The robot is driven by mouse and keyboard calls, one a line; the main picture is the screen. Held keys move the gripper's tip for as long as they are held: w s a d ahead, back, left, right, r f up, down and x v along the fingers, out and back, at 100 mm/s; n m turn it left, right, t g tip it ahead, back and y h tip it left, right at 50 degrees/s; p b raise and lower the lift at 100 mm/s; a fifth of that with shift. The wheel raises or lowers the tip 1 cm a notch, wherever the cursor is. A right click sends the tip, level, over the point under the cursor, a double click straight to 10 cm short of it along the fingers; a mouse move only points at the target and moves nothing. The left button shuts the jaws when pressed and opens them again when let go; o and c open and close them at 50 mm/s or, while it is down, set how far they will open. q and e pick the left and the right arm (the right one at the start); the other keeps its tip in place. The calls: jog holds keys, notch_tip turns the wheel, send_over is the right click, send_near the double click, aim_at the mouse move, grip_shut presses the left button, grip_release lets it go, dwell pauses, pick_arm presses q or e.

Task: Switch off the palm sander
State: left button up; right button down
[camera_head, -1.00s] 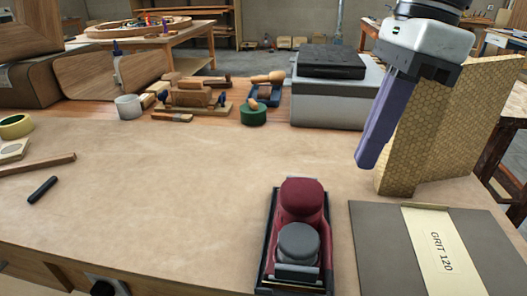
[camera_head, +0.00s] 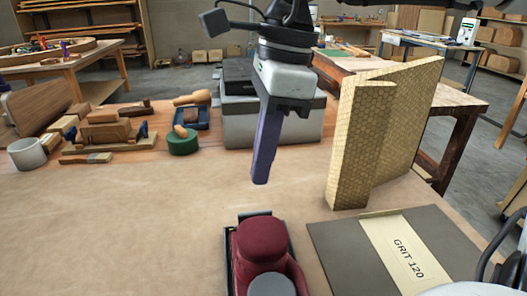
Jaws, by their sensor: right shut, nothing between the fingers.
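The palm sander (camera_head: 262,243) has a dark red body with a grey round part at its near end. It sits in a black tray-like holder (camera_head: 232,228) at the bottom of the head view, and its near end is cut off by the frame edge. My right gripper (camera_head: 261,180) is shut and empty, with purple fingers pointing down. It hangs above the bench, behind the sander's far end in the picture and apart from it. My left gripper is not in view.
A grey case (camera_head: 235,125) is behind my gripper. A green roll (camera_head: 182,141) and wooden tools lie further left. The bench's left middle is clear.

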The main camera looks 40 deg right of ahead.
jog(key=f, duration=0.3)
jog(key=a+f, duration=0.1)
jog(key=f, duration=0.2)
jog(key=w+f, duration=0.1)
jog(key=f, duration=0.2)
jog(key=shift+a+f+b, duration=0.15)
jog(key=shift+a+b, duration=0.05)
jog(key=shift+b, duration=0.15)
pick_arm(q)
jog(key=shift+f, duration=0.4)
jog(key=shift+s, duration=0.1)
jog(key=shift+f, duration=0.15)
pick_arm(e)
jog(key=shift+s, duration=0.1)
